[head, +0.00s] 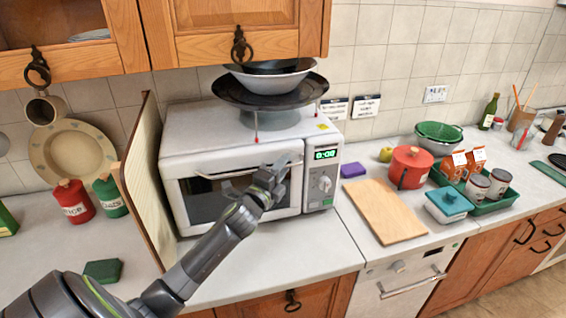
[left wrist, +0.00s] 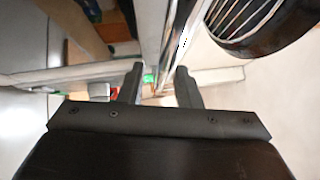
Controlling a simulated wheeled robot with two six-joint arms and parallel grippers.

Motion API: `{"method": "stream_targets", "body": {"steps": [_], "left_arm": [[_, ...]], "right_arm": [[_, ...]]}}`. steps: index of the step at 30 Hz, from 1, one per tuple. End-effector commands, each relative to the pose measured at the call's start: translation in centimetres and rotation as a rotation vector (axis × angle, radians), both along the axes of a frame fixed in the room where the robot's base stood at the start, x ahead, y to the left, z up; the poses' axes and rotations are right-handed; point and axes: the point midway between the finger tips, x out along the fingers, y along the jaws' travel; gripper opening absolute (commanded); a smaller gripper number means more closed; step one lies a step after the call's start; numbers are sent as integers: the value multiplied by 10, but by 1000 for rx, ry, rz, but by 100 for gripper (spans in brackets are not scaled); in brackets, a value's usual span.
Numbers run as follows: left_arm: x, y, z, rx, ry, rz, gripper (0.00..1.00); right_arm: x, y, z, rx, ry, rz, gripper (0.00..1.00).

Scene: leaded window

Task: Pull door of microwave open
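The white microwave (head: 185,150) stands on the counter with its dark-windowed door (head: 200,200) shut. A pale bar handle (head: 225,174) runs across the upper part of the door. My left gripper (head: 278,170) is in front of the door's right end, close to the handle, and hides part of it. In the left wrist view my gripper's two fingers (left wrist: 158,88) stand apart. A shiny bar, likely the handle (left wrist: 182,40), runs down toward the gap between them; I cannot tell whether it touches a finger. My right gripper is not in view.
A tall upright board (head: 146,180) stands just left of the microwave. A black pan (head: 270,92) and bowls sit on top of it. A wooden cutting board (head: 381,211) and a red pot (head: 409,166) are to the right.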

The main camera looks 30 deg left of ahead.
Motion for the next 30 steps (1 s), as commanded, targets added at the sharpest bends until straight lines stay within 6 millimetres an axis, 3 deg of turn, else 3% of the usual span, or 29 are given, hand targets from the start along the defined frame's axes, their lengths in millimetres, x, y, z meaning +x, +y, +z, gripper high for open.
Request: {"method": "stream_targets", "body": {"steps": [12, 19, 30], "left_arm": [[6, 0, 1, -1, 0, 0, 31], [6, 0, 1, 0, 0, 0, 1], [5, 1, 0, 0, 1, 0, 0]], "right_arm": [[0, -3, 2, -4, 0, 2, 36], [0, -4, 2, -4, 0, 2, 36], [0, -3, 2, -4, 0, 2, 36]]}}
